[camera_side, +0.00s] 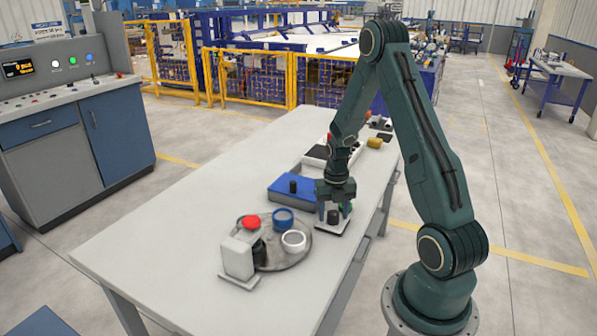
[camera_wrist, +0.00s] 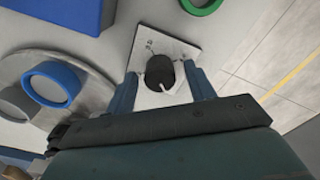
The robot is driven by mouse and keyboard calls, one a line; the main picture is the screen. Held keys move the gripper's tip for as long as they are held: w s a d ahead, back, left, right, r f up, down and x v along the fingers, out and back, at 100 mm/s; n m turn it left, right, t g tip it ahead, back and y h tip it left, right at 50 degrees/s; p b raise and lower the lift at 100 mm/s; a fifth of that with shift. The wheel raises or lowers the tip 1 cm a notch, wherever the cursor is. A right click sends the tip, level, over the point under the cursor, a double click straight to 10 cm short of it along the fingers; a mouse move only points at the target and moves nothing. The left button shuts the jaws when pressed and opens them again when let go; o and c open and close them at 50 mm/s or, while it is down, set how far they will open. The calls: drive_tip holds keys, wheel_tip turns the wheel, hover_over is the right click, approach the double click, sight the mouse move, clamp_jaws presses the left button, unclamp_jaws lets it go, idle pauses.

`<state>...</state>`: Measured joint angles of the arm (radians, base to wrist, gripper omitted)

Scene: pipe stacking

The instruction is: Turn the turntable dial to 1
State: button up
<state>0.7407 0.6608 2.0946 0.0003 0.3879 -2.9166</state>
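The dial is a black knob (camera_wrist: 160,72) on a square white plate (camera_wrist: 187,49), with a white pointer mark near its lower edge in the wrist view. Its numbers are too small to read. My gripper (camera_wrist: 163,86) is open, with one finger on each side of the knob and a gap to each. In the side view my gripper (camera_side: 334,207) is low over the dial (camera_side: 333,217).
A white device with a red top (camera_side: 239,256) stands at the turntable's left. A blue block (camera_side: 289,190) lies behind the dial. A green ring (camera_wrist: 203,6) is close to the plate. The table's (camera_side: 170,235) left part is clear.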

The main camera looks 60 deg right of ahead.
sight(332, 213)
drive_tip(key=shift+r, duration=0.1)
wheel_tip(332, 213, up, 14)
idle(1.0)
drive_tip(key=s+a+r+m+t+h, duration=0.1)
drive_tip(key=a+r+m+t, duration=0.1)
drive_tip(key=a+r+m, duration=1.1)
drive_tip(key=s+a+r+m+t+y, duration=0.1)
drive_tip(key=s+a+r+m+t, duration=0.1)
drive_tip(key=s+a+m, duration=0.8)
drive_tip(key=a+m+t, duration=0.1)
drive_tip(key=a+m, duration=0.1)
drive_tip(key=a, duration=0.1)
drive_tip(key=shift+a+t, duration=0.25)
drive_tip(key=shift+t, duration=0.05)
